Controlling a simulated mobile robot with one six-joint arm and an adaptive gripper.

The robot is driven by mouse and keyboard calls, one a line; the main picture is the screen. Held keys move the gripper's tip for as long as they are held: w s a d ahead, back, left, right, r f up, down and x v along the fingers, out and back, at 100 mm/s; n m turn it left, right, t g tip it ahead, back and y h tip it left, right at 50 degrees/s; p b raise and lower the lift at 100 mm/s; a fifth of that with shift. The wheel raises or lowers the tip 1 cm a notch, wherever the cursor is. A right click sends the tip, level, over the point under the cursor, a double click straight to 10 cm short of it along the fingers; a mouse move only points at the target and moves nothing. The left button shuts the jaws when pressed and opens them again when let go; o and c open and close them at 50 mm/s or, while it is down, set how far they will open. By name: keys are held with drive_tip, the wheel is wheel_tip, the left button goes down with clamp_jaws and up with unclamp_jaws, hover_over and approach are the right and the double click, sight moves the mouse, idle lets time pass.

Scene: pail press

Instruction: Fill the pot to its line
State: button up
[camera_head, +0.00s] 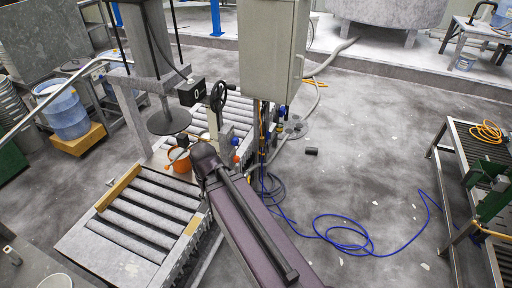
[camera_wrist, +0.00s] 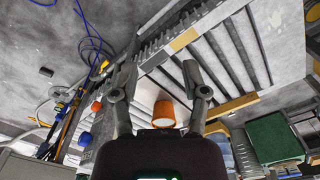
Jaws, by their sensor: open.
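A small orange pot (camera_head: 180,160) stands at the far end of the near roller conveyor, partly behind my arm. It also shows in the wrist view (camera_wrist: 164,113), between the bases of my fingers. My gripper (camera_wrist: 159,72) is open, with one finger on each side and no visible contact with the pot. The pot's inside and any fill line cannot be made out. A black handwheel (camera_head: 218,96) and a small dark box marked 0 (camera_head: 191,92) are above. An orange knob (camera_wrist: 96,106) and a blue knob (camera_wrist: 84,139) are at the left in the wrist view.
A round grey plate (camera_head: 168,121) hangs on a rod near the pot. A tall grey cabinet (camera_head: 268,50) stands behind. The roller conveyor (camera_head: 140,215) has a yellow stop bar (camera_head: 118,187).

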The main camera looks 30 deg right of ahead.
drive_tip(key=shift+o, duration=1)
drive_tip(key=w+d+f+n+t+y+b, duration=0.2)
drive_tip(key=w+d+f+y+b, duration=0.15)
drive_tip(key=w+b, duration=0.3)
drive_tip(key=w+d+f+n+t+y+b, duration=0.2)
drive_tip(key=w+d+f+y+b, duration=0.15)
drive_tip(key=w+b, duration=0.3)
drive_tip(key=w+d+n+t+y+b, duration=0.1)
drive_tip(key=d+t+b, duration=0.4)
drive_tip(key=d, duration=0.5)
drive_tip(key=w+d+r+n+t+y+b, duration=0.1)
drive_tip(key=w+d+n+t+y+b, duration=0.1)
drive_tip(key=d, duration=0.9)
drive_tip(key=w+t+y+b, duration=0.1)
drive_tip(key=w+t+b, duration=0.1)
drive_tip(key=t+b, duration=0.1)
drive_tip(key=shift+w+d+n+b, duration=0.15)
drive_tip(key=shift+w+n+b, duration=0.2)
drive_tip(key=shift+b, duration=0.4)
drive_tip(key=shift+w, duration=0.2)
